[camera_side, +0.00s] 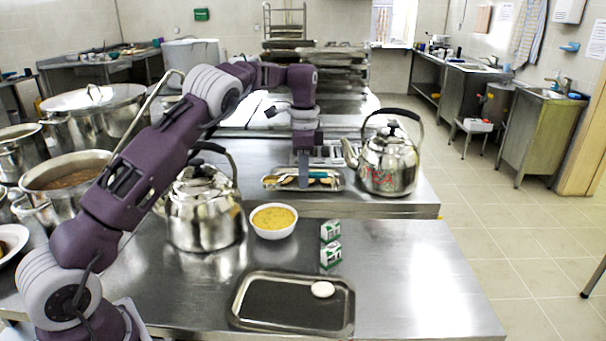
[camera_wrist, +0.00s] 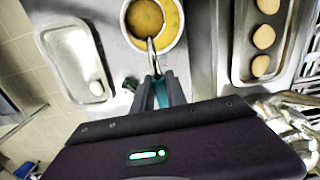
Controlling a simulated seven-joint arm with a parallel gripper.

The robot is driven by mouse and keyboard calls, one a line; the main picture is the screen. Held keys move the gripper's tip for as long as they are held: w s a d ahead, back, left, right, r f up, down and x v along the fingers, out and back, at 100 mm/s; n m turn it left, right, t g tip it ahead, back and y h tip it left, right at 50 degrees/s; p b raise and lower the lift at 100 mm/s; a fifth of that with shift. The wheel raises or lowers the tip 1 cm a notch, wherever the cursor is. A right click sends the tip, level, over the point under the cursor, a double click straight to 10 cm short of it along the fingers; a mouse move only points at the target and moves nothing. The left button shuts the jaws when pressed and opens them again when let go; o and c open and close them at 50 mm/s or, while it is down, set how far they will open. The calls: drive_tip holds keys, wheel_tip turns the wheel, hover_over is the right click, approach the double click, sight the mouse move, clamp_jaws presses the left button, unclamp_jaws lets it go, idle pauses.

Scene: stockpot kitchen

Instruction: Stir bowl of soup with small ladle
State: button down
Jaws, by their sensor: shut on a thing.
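The bowl of soup (camera_side: 273,220), white with yellow soup, stands on the steel counter beside a kettle. It also shows at the top of the wrist view (camera_wrist: 172,37). My gripper (camera_side: 303,182) points down and appears in front of or over the steel tray on the raised shelf; its exact height is unclear. In the wrist view my gripper (camera_wrist: 160,95) is shut on the small ladle (camera_wrist: 153,58), around its teal handle. The ladle's round head overlaps the soup bowl in that view; I cannot tell whether it touches the soup.
The raised-shelf tray (camera_wrist: 237,45) holds several buns. Kettles stand left of the bowl (camera_side: 205,215) and right of the shelf tray (camera_side: 388,165). A dark tray (camera_side: 280,305) with a white round item lies in front.

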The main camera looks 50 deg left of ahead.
drive_tip(key=s+d+f+t+y, duration=0.1)
drive_tip(key=f+t+y, duration=0.1)
drive_tip(key=t+y, duration=0.5)
drive_tip(key=s+d+f+t+y, duration=0.2)
drive_tip(key=t+y, duration=0.6)
drive_tip(key=y, duration=0.1)
drive_tip(key=shift+d+f+t, duration=0.2)
drive_tip(key=shift+f+t, duration=0.05)
drive_tip(key=shift+t, duration=0.05)
drive_tip(key=shift+s, duration=0.2)
idle(2.2)
